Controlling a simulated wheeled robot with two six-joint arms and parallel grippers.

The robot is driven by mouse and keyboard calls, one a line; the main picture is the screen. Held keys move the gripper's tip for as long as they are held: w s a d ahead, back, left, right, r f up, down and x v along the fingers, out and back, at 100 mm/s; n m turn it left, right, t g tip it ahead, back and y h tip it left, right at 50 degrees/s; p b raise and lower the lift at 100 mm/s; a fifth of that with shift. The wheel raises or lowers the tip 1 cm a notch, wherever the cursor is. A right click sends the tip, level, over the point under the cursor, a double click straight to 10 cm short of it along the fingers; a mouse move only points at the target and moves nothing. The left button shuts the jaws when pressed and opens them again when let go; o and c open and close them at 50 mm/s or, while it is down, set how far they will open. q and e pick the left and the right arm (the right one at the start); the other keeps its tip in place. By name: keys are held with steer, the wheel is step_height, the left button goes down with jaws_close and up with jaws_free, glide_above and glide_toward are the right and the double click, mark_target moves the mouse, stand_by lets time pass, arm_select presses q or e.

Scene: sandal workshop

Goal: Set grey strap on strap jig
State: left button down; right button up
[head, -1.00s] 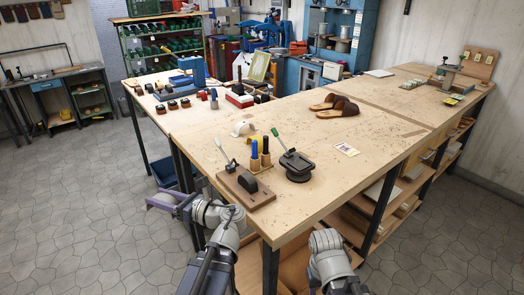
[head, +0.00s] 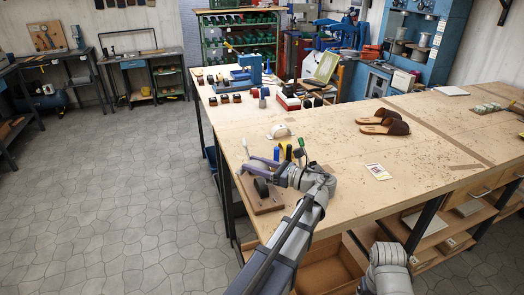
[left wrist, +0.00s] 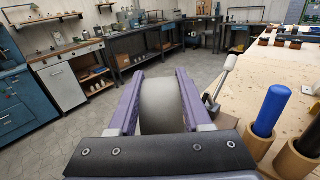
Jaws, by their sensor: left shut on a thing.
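The grey strap (left wrist: 162,108) is a curved grey band between the purple fingers of my left gripper (left wrist: 159,85) in the left wrist view. My left gripper (head: 257,166) is shut on it; the strap itself is hard to make out in the head view. The strap jig (head: 268,206) is a wooden board with a dark rounded block (head: 261,187) at the front left corner of the bench. My left gripper is above the board, and my forearm hides part of it. My right gripper is not in view; only part of its arm shows at the lower right.
Upright blue- and yellow-handled tools (head: 284,152) stand in holders close behind my left gripper; a blue handle (left wrist: 271,108) shows in the wrist view. A white strap (head: 278,131) lies farther back. Brown sandals (head: 386,124) and a card (head: 378,172) lie right. The bench between is clear.

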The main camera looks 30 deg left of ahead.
mark_target(260, 180)
arm_select(q)
steer(key=shift+w+d+r+n, duration=0.15)
steer(key=shift+w+d+r, duration=0.15)
steer(key=shift+w, duration=0.2)
steer(key=shift+w+d+r+n, duration=0.15)
steer(key=shift+w+r, duration=0.15)
steer(key=shift+w, duration=0.15)
steer(key=shift+s+f+g, duration=0.1)
steer(key=shift+f+g, duration=0.05)
steer(key=shift+g, duration=0.15)
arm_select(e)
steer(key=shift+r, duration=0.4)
arm_select(q)
steer(key=shift+f, duration=0.1)
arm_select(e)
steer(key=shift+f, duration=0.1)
arm_select(q)
step_height(260, 180, down, 6)
steer(key=b, duration=0.6)
steer(key=shift+f+b, duration=0.25)
steer(key=shift+b, duration=0.05)
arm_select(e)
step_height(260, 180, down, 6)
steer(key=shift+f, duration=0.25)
arm_select(q)
steer(key=shift+f+b, duration=0.3)
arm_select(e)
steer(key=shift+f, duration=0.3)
